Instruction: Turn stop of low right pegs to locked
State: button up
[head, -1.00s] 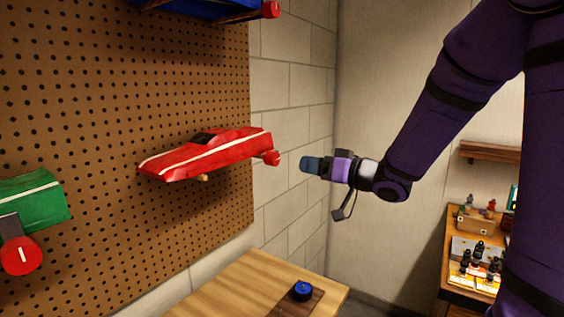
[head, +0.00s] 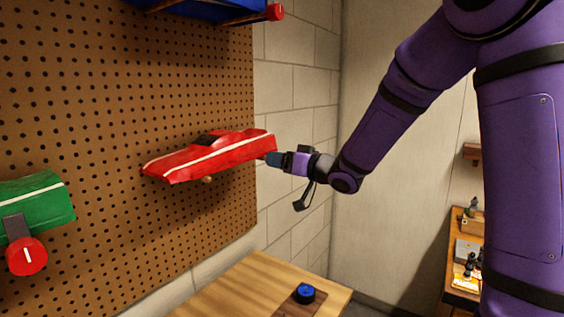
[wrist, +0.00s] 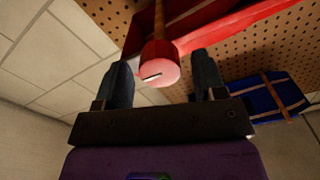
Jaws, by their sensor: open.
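A red racecar body with a white stripe (head: 210,155) hangs on pegs on the pegboard in the head view. In the wrist view, its red round stop (wrist: 159,68) sits on the end of a wooden peg (wrist: 159,20). My gripper (head: 270,159) is at the right end of the red car, hiding the stop in the head view. In the wrist view my gripper (wrist: 163,80) is open, with one finger on each side of the stop and visible gaps between.
A green car body (head: 35,200) with a red stop (head: 27,256) hangs lower left. A blue body (head: 205,10) with a red stop (head: 275,12) is above. A wooden table (head: 225,290) with a blue knob (head: 304,292) stands below.

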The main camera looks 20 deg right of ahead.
jog(key=c, duration=0.9)
jog(key=shift+n, duration=0.3)
jog(key=shift+s+a+f+n, duration=0.1)
jog(key=shift+n, duration=4.2)
jog(key=shift+s+a+n, duration=0.1)
jog(key=shift+n, duration=4.2)
